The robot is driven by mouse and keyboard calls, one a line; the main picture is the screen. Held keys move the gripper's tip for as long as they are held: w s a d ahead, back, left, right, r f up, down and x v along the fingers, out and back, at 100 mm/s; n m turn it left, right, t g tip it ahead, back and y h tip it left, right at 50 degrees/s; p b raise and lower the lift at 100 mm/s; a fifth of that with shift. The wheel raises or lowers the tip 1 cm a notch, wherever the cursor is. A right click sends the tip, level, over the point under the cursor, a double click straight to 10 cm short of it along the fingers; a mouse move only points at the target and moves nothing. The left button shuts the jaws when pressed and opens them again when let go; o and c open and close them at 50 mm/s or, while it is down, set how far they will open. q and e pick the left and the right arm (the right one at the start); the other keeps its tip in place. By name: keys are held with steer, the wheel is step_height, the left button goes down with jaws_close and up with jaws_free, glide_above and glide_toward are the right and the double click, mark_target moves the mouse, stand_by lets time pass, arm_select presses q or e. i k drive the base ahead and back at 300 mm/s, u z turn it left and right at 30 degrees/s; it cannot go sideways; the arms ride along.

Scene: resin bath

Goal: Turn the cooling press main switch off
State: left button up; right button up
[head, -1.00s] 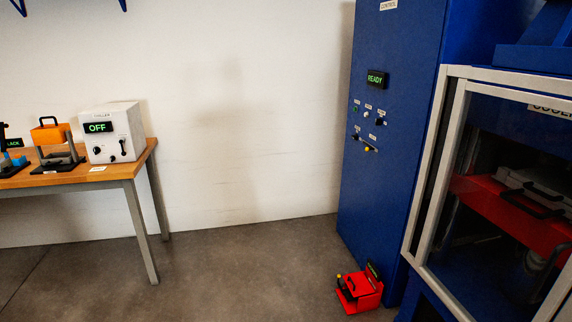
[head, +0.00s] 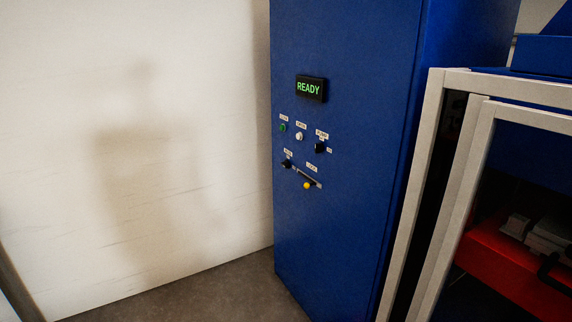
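A tall blue control cabinet (head: 350,220) stands at the centre right in the head view. Its display (head: 310,88) reads READY in green letters. Below the display are a green button (head: 283,128), a white button (head: 299,136) and a black rotary knob (head: 321,147) with small labels. Lower down are another black knob (head: 286,164) and a lever with a yellow ball (head: 307,186). The small labels are too blurred to read surely, so I cannot tell which control is the main switch. Neither of my grippers is in view.
A pale-framed enclosure (head: 445,150) stands at the right, close beside the cabinet, with a red machine part (head: 510,265) inside. A white wall (head: 120,130) fills the left. Bare grey floor (head: 215,292) lies in front of the wall and cabinet.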

mark_target(286, 163)
steer(key=z, duration=0.05)
steer(key=i, duration=0.2)
steer(key=u, duration=0.55)
steer(key=k, duration=0.6)
steer(key=u, duration=0.6)
steer(key=i, duration=1.35)
steer(key=z, duration=0.5)
steer(key=i, duration=0.95)
steer(key=z, duration=1.4)
steer(key=i, duration=0.75)
steer(key=z, duration=0.6)
